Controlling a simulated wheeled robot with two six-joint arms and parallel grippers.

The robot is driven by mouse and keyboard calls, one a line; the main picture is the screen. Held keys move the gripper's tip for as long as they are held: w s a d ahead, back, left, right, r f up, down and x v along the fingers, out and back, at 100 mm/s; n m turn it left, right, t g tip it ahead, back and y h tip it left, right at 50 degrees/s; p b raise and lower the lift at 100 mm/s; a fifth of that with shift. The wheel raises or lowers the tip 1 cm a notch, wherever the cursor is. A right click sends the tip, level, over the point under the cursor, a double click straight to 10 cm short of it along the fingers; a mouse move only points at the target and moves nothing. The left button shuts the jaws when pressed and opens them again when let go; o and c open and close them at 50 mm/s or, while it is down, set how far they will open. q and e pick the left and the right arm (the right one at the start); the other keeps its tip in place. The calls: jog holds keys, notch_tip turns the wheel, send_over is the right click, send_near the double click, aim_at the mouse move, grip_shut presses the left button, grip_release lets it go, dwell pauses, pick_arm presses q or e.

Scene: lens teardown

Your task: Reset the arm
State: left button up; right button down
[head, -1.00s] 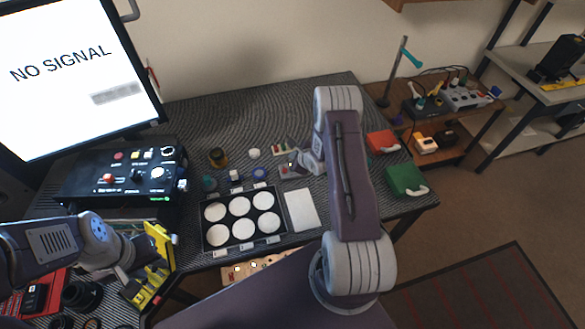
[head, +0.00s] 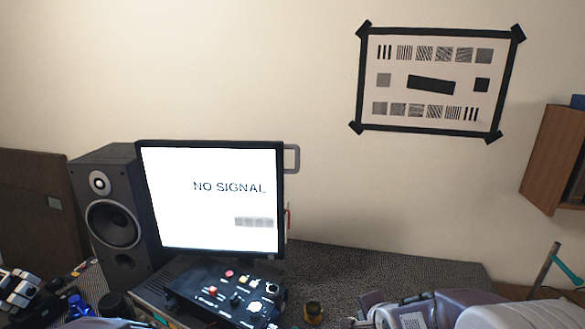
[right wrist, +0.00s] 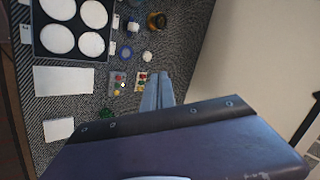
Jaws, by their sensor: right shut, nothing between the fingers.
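My right gripper (right wrist: 157,82) shows in the right wrist view with its two grey fingers together and nothing between them. It is above the dark textured table mat, beside small coloured parts. In the head view my right arm crosses the bottom right, and the gripper's end is low in the frame and hard to make out.
A monitor (head: 208,210) reading "NO SIGNAL" stands beside a speaker (head: 113,225). A black control box (head: 225,295) is in front. A test chart (head: 437,83) hangs on the wall. The right wrist view shows a tray (right wrist: 77,33) of white discs and a white card (right wrist: 63,80).

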jog(key=s+f+n+g, duration=0.3)
jog(key=s+n, duration=0.4)
jog(key=s, duration=0.2)
jog(key=s+f+n+g, duration=0.3)
jog(key=s+n+g, duration=0.1)
jog(key=s+n, duration=0.3)
jog(key=shift+s+a, duration=0.15)
jog(key=shift+s, duration=1.1)
jog(key=shift+w, duration=0.1)
